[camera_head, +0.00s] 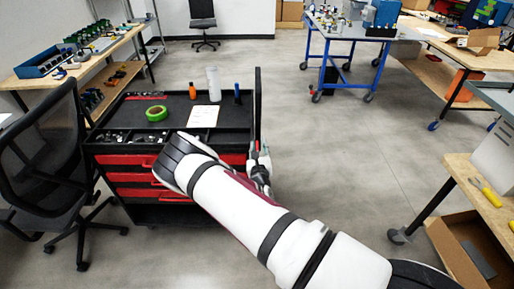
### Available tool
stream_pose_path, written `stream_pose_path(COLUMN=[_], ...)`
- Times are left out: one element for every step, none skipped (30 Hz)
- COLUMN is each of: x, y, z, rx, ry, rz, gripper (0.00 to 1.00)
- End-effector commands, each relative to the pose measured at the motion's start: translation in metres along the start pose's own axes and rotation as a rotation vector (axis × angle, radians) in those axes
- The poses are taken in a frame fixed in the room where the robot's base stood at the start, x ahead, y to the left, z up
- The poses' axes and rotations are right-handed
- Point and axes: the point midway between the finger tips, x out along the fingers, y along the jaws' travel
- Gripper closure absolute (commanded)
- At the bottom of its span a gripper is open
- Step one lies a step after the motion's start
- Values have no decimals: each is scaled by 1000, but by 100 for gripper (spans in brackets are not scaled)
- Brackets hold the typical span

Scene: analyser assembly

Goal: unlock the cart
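The cart (128,180) is a black tool cart with red drawer fronts, left of the picture's middle. A thin dark upright panel (257,105) rises along its right side. My white arm reaches in from the lower right and covers the right part of the drawer fronts. My gripper (263,181) is at the cart's front right corner, close below the upright panel. It is small, dark and partly hidden by my arm. I cannot tell whether it touches the cart or how its fingers stand. No lock can be made out.
On the cart top are green tape (156,113), a white sheet (204,116), a clear cylinder (214,84) and small bottles. A black mesh chair (40,150) stands close at the left. Workbenches (480,190) line the right. The floor right of the cart is clear.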

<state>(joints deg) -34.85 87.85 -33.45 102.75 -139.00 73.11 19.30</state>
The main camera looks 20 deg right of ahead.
Motion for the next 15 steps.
stream_pose_path(x=[0,0,0,0,0,0,-1,-2,-5,-7,-11,-16,-21,-26,-34], y=[2,2,3,3,3,3,3,4,4,4,4,4,4,4,4], z=[0,0,0,0,0,0,0,0,0,0,0,0,0,0,0], rx=[2,2,3,3,3,3,3,4,4,4,4,4,4,3,2], ry=[0,0,0,0,0,0,0,0,1,1,2,1,2,2,1], rz=[3,3,4,4,4,5,5,5,5,5,6,6,6,6,6], gripper=[70,70,70,70,70,70,70,70,70,70,70,70,70,70,70])
